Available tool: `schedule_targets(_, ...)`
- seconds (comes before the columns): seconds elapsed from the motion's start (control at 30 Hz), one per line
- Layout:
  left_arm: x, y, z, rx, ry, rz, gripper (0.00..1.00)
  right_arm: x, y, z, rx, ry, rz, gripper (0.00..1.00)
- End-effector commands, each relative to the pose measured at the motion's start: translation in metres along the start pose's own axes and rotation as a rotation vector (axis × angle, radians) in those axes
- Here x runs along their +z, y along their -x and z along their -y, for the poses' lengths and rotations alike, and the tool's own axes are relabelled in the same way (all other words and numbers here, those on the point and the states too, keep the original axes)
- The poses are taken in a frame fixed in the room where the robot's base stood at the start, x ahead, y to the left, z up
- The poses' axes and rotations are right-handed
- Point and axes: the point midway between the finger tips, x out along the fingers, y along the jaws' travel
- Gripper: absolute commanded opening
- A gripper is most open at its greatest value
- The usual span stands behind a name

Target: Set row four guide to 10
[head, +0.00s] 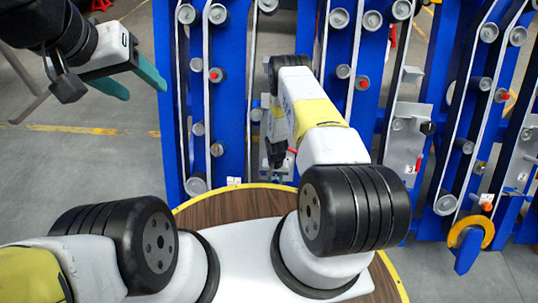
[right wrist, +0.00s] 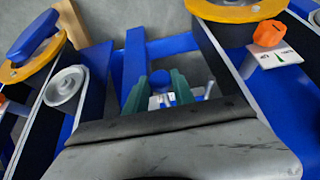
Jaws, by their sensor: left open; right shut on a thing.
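My right gripper (right wrist: 160,88) has its teal fingers on either side of a small round blue knob (right wrist: 161,79) in the right wrist view, shut on it. A small white label (right wrist: 170,98) shows just below the knob, too small to read. In the head view my own right arm covers most of this spot, so the knob is hidden there. I cannot tell which row it belongs to. My left gripper (head: 138,82) is open and empty at the upper left in the head view, apart from the chassis.
The blue chassis frame (head: 171,110) carries several belts and grey rollers. An orange knob (right wrist: 268,33) sits on a white dial plate (right wrist: 274,57). A yellow ring with a blue handle (head: 467,250) hangs at the right. Grey floor (head: 80,150) is clear at the left.

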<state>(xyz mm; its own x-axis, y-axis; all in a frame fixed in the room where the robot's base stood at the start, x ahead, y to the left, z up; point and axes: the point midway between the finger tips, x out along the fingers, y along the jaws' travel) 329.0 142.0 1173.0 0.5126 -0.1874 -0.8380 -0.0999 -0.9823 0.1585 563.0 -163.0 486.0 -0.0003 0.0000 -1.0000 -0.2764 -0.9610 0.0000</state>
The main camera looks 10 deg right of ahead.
Motion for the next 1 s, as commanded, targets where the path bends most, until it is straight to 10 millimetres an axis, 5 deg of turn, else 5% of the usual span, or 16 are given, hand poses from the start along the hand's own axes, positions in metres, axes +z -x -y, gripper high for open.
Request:
schedule_targets(0.87,0.000,0.000,0.000,0.000,0.000,0.000,0.57,0.000,0.001,-0.010,0.000,0.000,0.001,0.00)
schedule_targets(0.9,0.000,0.000,0.000,0.000,0.000,0.000,0.57,0.000,0.001,-0.010,0.000,0.000,0.001,0.32)
schedule_targets(1.0,0.000,0.000,0.000,0.000,0.000,0.000,0.57,0.000,0.001,-0.010,0.000,0.000,0.000,0.51)
